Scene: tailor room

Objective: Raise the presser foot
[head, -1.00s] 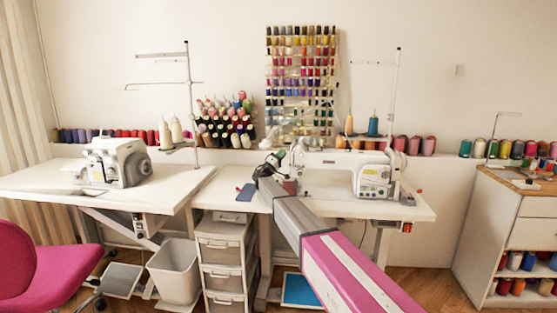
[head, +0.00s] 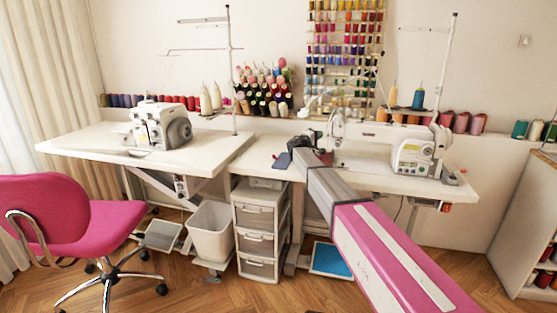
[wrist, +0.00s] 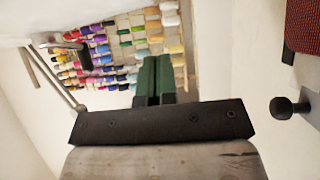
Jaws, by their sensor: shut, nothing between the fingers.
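The white sewing machine (head: 375,135) stands on the right-hand white table (head: 395,180). My arm reaches to the machine's left end, and my dark gripper (head: 303,141) is beside the head there. The presser foot and its lever cannot be made out in the head view. In the wrist view the green fingers of my gripper (wrist: 153,80) are together and empty. A black knob (wrist: 290,106) on a pale surface is right of the fingers, apart from them. A metal bar with a dark end (wrist: 75,48) is at upper left.
A thread rack (head: 345,50) hangs on the wall behind the machine. A second machine (head: 160,127) stands on the left table. A drawer unit (head: 260,230), a white bin (head: 211,228) and a pink chair (head: 70,220) are below. A dark blue item (head: 282,160) lies near my gripper.

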